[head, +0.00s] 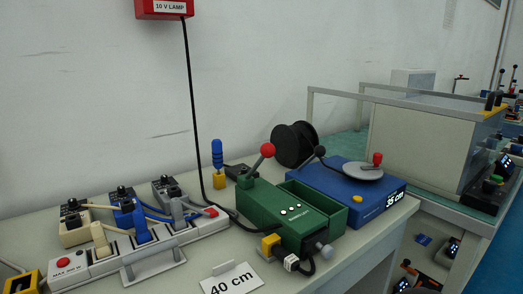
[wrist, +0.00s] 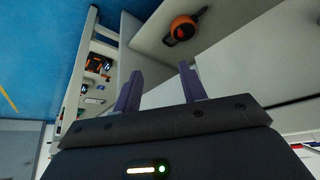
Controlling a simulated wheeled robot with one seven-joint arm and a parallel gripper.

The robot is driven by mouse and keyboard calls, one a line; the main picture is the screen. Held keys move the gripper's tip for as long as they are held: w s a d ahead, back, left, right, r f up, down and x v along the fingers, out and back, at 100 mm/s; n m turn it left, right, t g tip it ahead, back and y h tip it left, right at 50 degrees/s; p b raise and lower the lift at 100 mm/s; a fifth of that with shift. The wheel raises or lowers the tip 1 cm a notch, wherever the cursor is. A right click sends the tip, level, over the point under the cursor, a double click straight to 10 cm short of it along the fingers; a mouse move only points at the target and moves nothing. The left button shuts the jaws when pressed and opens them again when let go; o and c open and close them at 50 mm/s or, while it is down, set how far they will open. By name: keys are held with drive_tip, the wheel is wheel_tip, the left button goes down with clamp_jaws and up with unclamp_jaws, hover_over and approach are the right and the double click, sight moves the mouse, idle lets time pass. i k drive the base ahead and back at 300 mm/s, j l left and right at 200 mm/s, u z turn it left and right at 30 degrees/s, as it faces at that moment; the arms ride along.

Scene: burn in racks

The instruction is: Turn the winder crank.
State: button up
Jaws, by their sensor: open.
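The winder is a blue box (head: 330,187) marked "35 cm" on the bench. Its crank is a grey disc (head: 360,171) with a red knob (head: 377,159) standing upright near the disc's far edge. A black spool (head: 295,144) stands at the winder's back left. My gripper (wrist: 160,78) shows only in the wrist view, with its two purple fingers apart and nothing between them. The crank cannot be made out in the wrist view, and my gripper is outside the head view.
A green box (head: 285,209) with a red-ball lever (head: 268,150) sits left of the winder. A power strip (head: 110,262) with several plugs lies further left. A "40 cm" card (head: 232,279) is in front. A grey cabinet (head: 420,145) stands right, beyond a gap.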

sight(362, 171)
drive_tip(key=i+l+u, duration=0.1)
drive_tip(key=l, duration=0.5)
drive_tip(key=l+u, duration=0.1)
drive_tip(key=l, duration=0.5)
drive_tip(key=i+l+z, duration=0.15)
drive_tip(key=l, duration=0.25)
